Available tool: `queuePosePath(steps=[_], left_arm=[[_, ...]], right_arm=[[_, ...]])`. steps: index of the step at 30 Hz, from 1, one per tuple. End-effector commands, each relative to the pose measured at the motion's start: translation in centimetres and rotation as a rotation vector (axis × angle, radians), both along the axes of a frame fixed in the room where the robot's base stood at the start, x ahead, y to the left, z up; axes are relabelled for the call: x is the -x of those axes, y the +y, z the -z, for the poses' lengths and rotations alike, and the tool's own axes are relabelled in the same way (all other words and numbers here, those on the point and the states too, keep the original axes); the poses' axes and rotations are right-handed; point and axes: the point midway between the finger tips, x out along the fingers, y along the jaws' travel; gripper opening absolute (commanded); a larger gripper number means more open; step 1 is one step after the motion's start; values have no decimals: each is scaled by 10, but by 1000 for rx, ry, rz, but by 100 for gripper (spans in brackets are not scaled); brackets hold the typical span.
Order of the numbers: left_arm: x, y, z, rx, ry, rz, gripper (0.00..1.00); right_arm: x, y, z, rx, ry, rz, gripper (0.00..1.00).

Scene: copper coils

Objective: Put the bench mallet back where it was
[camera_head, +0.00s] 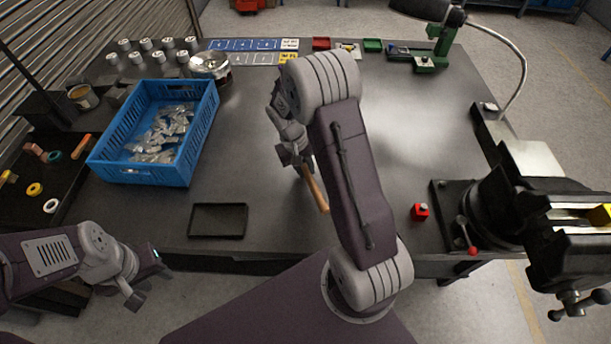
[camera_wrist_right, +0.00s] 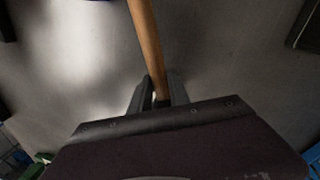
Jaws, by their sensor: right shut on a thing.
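The bench mallet shows as a wooden handle (camera_head: 315,192) near the middle of the table in the head view. The handle also runs up from between the fingers in the right wrist view (camera_wrist_right: 147,45). The mallet's head cannot be made out in either view. My right gripper (camera_head: 302,162) is shut on the handle, with a finger on each side of it in the right wrist view (camera_wrist_right: 160,93). I cannot tell whether the mallet touches the tabletop. My left gripper (camera_head: 140,284) is off the table's near left edge, and its finger opening is unclear.
A blue crate (camera_head: 140,180) of metal pieces stands left on the table (camera_head: 415,130). An empty black tray (camera_head: 218,235) lies near the front edge. A red button box (camera_head: 419,211) and a vise (camera_head: 500,210) are at right. The tabletop right of my arm is mostly clear.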

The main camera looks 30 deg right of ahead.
Motion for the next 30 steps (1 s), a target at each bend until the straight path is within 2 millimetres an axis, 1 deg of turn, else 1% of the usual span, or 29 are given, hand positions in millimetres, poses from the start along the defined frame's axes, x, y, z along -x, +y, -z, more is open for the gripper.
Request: queuePosePath(steps=[2, 6, 8, 15, 20, 21, 22, 23, 30], left_arm=[[0, 0, 0, 0, 0, 0, 36], [0, 0, 0, 0, 0, 0, 36], [0, 0, 0, 0, 0, 0, 36], [0, 0, 0, 0, 0, 0, 36], [0, 0, 4, 0, 0, 0, 36], [0, 0, 3, 0, 0, 0, 36], [0, 0, 3, 0, 0, 0, 36], [0, 0, 3, 0, 0, 0, 36], [0, 0, 3, 0, 0, 0, 36]], right_arm=[[0, 0, 6, 0, 2, 0, 0], [1, 0, 31, 0, 3, 1, 0], [1, 0, 37, 0, 1, 1, 0], [0, 0, 39, 0, -2, 1, 0], [0, -1, 44, 0, -1, 0, 0], [1, 0, 43, 0, 0, 0, 33], [1, -1, 43, 0, 0, 0, 42], [1, -1, 43, 0, 0, 0, 44], [1, 0, 43, 0, 0, 0, 44]])
